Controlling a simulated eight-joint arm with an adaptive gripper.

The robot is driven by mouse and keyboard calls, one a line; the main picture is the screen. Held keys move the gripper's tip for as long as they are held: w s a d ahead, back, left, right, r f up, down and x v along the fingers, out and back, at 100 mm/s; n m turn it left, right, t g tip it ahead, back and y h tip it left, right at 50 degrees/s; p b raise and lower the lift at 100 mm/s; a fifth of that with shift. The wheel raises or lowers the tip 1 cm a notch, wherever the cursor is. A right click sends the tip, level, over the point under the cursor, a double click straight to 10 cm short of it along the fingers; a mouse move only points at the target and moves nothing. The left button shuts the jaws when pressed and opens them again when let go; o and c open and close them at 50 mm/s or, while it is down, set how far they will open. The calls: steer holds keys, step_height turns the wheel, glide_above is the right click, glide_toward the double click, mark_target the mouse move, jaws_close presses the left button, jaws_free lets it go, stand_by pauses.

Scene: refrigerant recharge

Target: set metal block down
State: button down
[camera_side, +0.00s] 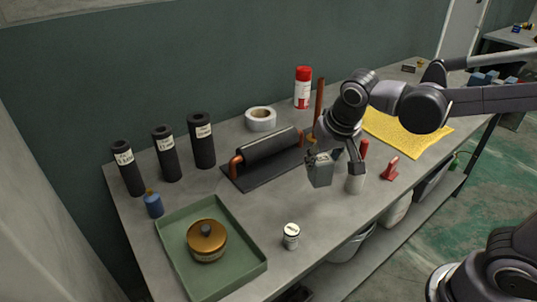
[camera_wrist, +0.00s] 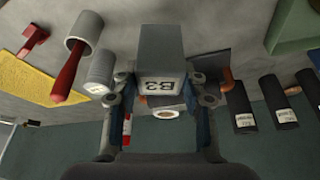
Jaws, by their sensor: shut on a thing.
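The metal block (camera_side: 320,173) is a small grey box, held between the fingers of my gripper (camera_side: 335,157). In the wrist view the block (camera_wrist: 160,48) fills the space between the fingertips (camera_wrist: 160,88), and its near face reads "B3". In the side view it hangs roughly upright, in front of the right end of a dark mat (camera_side: 243,181) that carries a copper pipe with a black sleeve (camera_side: 268,147). The block seems to be over the grey bench (camera_side: 250,212); I cannot tell the exact gap below it.
A pale cup (camera_side: 356,183) with a red-handled tool stands close right of the block. A red tool (camera_side: 390,169) and yellow mat (camera_side: 405,132) lie farther right. A small white jar (camera_side: 291,236) and green tray (camera_side: 165,243) are nearer left. Bench between jar and block is clear.

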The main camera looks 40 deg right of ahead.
mark_target(324, 183)
steer(key=shift+s+d+f, duration=0.1)
steer(key=shift+f, duration=4.9)
steer(key=shift+f, duration=0.15)
steer(key=c, duration=0.7)
jaws_free()
steer(key=shift+c, duration=0.2)
steer(key=v, duration=1.1)
steer(key=s+d+n+t+y, duration=0.1)
steer(key=s+d+n+t, duration=0.2)
steer(key=d+n, duration=0.1)
steer(key=shift+s+d+f+y, duration=0.3)
steer(key=shift+s+d+y, duration=0.1)
steer(key=shift+d, duration=0.45)
